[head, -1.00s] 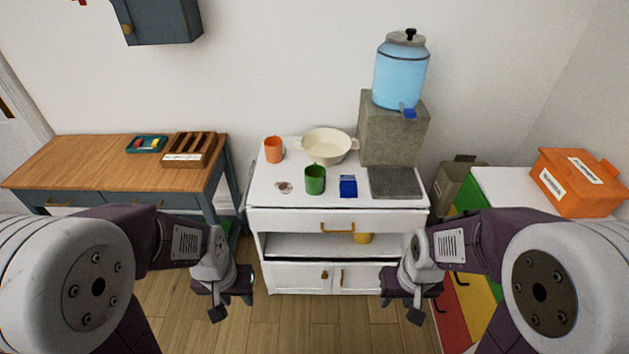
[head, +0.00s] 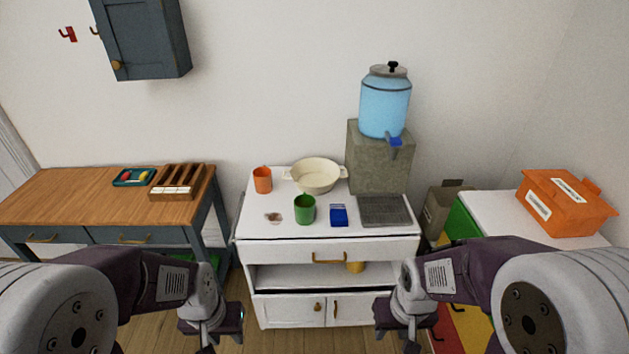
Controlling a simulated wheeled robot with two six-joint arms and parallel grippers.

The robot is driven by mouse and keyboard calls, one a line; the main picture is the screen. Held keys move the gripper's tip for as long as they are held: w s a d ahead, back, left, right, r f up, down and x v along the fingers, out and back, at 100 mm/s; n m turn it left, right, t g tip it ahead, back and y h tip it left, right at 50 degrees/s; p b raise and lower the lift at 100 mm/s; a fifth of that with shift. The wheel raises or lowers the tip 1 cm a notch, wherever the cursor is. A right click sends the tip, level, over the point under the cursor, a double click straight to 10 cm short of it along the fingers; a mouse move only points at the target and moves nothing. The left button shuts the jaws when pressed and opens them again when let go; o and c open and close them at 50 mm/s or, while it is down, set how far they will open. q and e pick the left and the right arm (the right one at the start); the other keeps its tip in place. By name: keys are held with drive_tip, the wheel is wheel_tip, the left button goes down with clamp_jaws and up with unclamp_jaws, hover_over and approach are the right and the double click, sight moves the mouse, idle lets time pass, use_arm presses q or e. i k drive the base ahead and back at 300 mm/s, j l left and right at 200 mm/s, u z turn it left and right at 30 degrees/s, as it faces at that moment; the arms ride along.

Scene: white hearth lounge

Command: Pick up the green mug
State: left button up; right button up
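The green mug (head: 305,210) stands upright on the white cabinet top (head: 290,230), near its front edge and left of the middle. My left gripper (head: 212,343) is low at the left, in front of and below the cabinet top, well apart from the mug. My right gripper (head: 408,340) is low at the right, also apart from the mug. The fingertips of both grippers are cut off or too unclear at the bottom edge to tell open from shut. Nothing shows held in either.
Near the mug are an orange cup (head: 262,180), a cream bowl (head: 316,176), a blue box (head: 339,216) and a brown-stained patch (head: 273,217). A blue water dispenser (head: 384,105) stands on a stone block (head: 380,160) behind a grey drain mat (head: 384,210). A wooden desk (head: 80,195) stands left.

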sight(304, 204)
drive_tip(key=i+l, duration=0.3)
drive_tip(key=i+l+u, duration=0.15)
drive_tip(key=i+l, duration=0.2)
drive_tip(key=l, duration=0.15)
drive_tip(key=i+l, duration=0.3)
drive_tip(key=l, duration=0.15)
drive_tip(key=i+l+u, duration=0.1)
drive_tip(key=i+l, duration=0.2)
drive_tip(key=l, duration=0.1)
